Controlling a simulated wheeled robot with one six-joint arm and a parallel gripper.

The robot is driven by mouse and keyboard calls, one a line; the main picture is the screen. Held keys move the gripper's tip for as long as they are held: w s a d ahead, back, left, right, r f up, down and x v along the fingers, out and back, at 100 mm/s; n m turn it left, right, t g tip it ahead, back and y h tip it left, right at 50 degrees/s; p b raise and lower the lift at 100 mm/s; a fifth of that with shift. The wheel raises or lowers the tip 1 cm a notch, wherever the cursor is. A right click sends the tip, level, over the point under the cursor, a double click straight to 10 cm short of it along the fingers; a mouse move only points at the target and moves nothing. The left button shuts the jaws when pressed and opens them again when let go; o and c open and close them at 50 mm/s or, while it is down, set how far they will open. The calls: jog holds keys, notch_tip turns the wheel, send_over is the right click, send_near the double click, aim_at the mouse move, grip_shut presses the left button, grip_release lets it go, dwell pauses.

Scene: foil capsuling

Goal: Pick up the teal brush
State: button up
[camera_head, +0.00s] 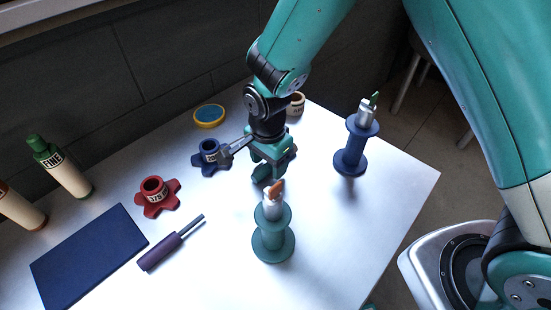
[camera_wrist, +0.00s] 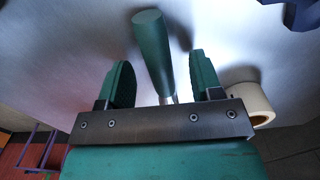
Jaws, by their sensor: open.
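The teal brush shows in the wrist view as a plain teal handle (camera_wrist: 153,48) with a short bit of silver metal at its near end. It appears to lie on the table, with its far handle end towards the top of that view. My gripper (camera_wrist: 160,68) is open, with one finger on each side of the brush and a visible gap on both sides. In the head view my gripper (camera_head: 267,172) is low over the middle of the table and hides most of the brush. The brush's other end is hidden behind the gripper body in the wrist view.
A teal spool-shaped piece (camera_head: 273,242) stands close in front of my gripper; a blue one (camera_head: 352,152) stands right. A navy star-shaped holder (camera_head: 205,160) and cream ring (camera_head: 297,104) are nearby. A red holder (camera_head: 157,196) and purple-handled tool (camera_head: 163,250) lie left. The right front table is clear.

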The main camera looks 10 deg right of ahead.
jog(key=shift+f, duration=0.4)
jog(key=c, duration=1)
jog(key=shift+r, duration=0.1)
notch_tip(320, 180, up, 20)
jog(key=shift+b, duration=0.45)
